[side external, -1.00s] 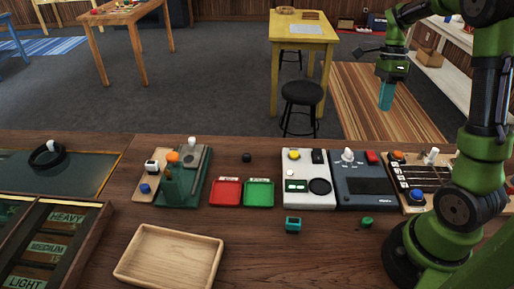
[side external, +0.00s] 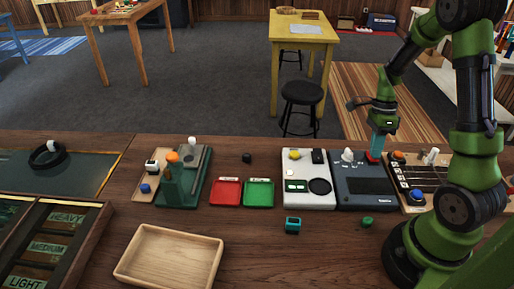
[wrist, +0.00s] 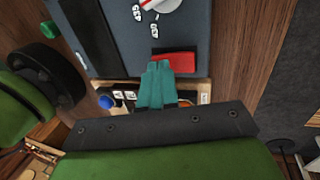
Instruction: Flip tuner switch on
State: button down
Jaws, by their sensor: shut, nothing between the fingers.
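A dark blue-grey box (side external: 364,188) lies on the wooden bench, with a white knob (side external: 347,155), a dark screen and a red switch (side external: 372,157) at its far right corner. In the wrist view the red switch (wrist: 182,62) sits at the box's edge, partly covered by my fingertips. My gripper (side external: 376,148) is shut and empty, its teal fingers pointing down at the red switch. In the wrist view the fingertips (wrist: 158,72) overlap the switch's near edge; I cannot tell whether they touch it. The switch's on or off position cannot be read.
A white device (side external: 308,196) stands left of the box, and a board with strings and knobs (side external: 418,174) stands right. A teal clip-like item (side external: 292,225) and a green piece (side external: 366,221) lie in front. A wooden tray (side external: 170,257) is front left.

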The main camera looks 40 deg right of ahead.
jog(key=shift+s+a+f, duration=0.1)
jog(key=shift+f, duration=0.1)
jog(key=shift+s+f, duration=0.1)
jog(key=shift+f, duration=0.1)
dwell(0.4)
jog(key=shift+w+d+r, duration=0.1)
jog(key=shift+w+d, duration=0.5)
jog(key=shift+w, duration=0.1)
jog(key=shift+r, duration=0.15)
jog(key=v, duration=1.3)
jog(key=shift+r, duration=0.4)
jog(key=shift+w+d, duration=0.1)
